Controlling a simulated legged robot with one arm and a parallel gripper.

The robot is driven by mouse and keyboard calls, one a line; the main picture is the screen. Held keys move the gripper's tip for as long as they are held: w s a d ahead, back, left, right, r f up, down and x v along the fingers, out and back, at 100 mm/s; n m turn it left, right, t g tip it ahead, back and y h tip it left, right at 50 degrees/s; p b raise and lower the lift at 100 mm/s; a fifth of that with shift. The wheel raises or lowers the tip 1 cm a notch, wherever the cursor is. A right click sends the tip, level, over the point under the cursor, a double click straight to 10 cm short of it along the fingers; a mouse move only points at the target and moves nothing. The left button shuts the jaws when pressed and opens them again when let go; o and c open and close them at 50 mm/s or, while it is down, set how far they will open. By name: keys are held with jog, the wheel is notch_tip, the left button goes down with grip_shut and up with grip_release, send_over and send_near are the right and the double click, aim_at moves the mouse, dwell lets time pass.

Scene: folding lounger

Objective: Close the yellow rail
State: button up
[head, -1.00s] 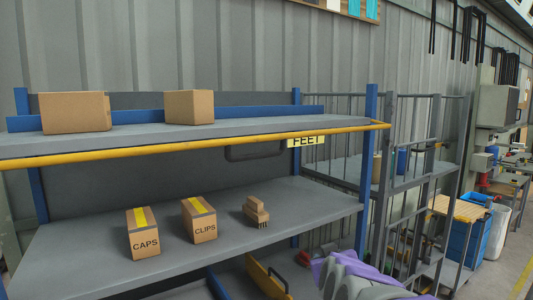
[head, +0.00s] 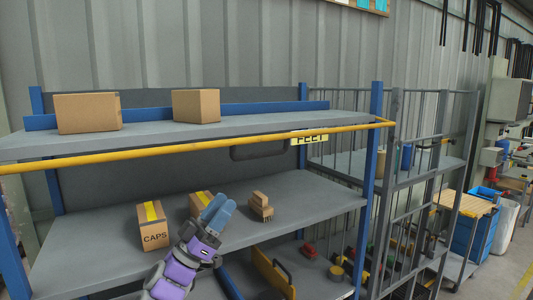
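The yellow rail (head: 200,146) is a long bar across the front of the upper shelf, running from the left edge to the blue post at right. A label reading FEET (head: 310,139) sits behind it near its right end, partly hidden by the rail. My gripper (head: 218,212), purple and grey with blue fingers, is below the rail, in front of the middle shelf. Its fingers point up and lie close together. It looks apart from the rail. I cannot tell whether the fingers are fully shut.
Two plain boxes (head: 88,113) (head: 196,106) stand on the upper shelf. On the middle shelf are the CAPS box (head: 153,227), a box (head: 199,204) partly hidden by my gripper and a brush (head: 260,207). A grey barred cage (head: 412,190) stands at right.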

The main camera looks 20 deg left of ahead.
jog(key=s+a+f+m+g+h, duration=0.1)
jog(key=s+a+f+g+h, duration=0.1)
send_near(260, 155)
jog(key=w+d, duration=0.1)
jog(key=d, duration=0.1)
jog(key=shift+m, duration=0.3)
jog(key=shift+w+a+x, duration=0.1)
jog(key=shift+a+x, duration=0.05)
jog(key=shift+x, duration=1.4)
jog(key=shift+w+a+x, duration=0.1)
jog(key=shift+a+x, duration=0.1)
jog(key=shift+x, duration=1.35)
jog(key=shift+w+a+x, duration=0.1)
jog(key=shift+a+x, duration=0.05)
jog(key=shift+x, duration=1.45)
jog(key=shift+s+a+r, duration=0.15)
jog(key=shift+s+a, duration=0.05)
jog(key=shift+s, duration=0.05)
jog(key=shift+c, duration=0.5)
jog(key=shift+a, duration=0.55)
jog(key=c, duration=0.3)
jog(key=shift+d, duration=0.2)
grip_shut()
